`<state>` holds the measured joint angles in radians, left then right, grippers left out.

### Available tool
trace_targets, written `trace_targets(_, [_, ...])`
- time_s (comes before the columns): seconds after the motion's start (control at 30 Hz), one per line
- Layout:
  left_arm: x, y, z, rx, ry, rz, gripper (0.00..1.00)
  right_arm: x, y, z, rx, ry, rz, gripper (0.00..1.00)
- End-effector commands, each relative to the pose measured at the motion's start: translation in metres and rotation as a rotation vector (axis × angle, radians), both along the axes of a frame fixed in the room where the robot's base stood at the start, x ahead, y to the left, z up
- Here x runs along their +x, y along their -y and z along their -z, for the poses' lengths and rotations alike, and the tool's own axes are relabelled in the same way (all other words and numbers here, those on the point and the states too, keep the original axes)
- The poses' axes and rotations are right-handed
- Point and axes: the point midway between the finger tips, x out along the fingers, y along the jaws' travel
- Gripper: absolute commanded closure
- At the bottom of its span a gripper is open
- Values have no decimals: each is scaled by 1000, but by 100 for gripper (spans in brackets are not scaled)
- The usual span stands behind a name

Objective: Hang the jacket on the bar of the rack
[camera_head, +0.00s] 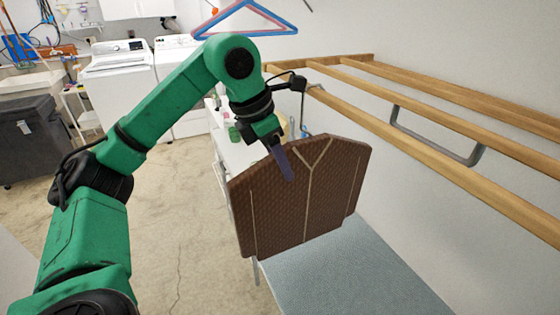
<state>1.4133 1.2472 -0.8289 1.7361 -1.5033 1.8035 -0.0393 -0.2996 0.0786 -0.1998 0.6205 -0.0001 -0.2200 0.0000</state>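The jacket (325,195) is a brown, stiff-looking panel with pale seam lines, upright at the centre of the head view. My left gripper (282,163) comes down over its top edge. One dark finger lies across its front face; the other finger is hidden. The gripper appears shut on the jacket, which stays upright over the grey-blue surface with its lower left corner past that surface's edge. Whether its bottom touches the surface is unclear. The rack (430,150) has several long wooden bars on the right wall, above and to the right of the jacket. My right gripper is not in view.
The grey-blue tabletop (350,275) lies below the jacket. A grey metal bracket (435,148) hangs under the rack bars. Blue and pink hangers (245,32) are at the top. A white counter (238,152) with small items is behind my gripper. Open floor (185,235) lies left.

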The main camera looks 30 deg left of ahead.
Motion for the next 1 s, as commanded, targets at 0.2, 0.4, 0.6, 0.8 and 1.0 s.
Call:
trace_targets(0.2, [0,0,0,1,-1,0,30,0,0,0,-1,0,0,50])
trace_targets(0.4, [-1,-1,-3,1,-2,0,30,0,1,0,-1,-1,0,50])
trace_targets(0.6, [-10,-6,-34,-1,3,1,30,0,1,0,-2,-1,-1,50])
trace_targets(0.8, [-27,-17,-94,0,4,-3,30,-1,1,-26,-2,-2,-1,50])
trace_targets(1.0, [-41,-24,-133,1,1,-3,30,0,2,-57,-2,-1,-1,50])
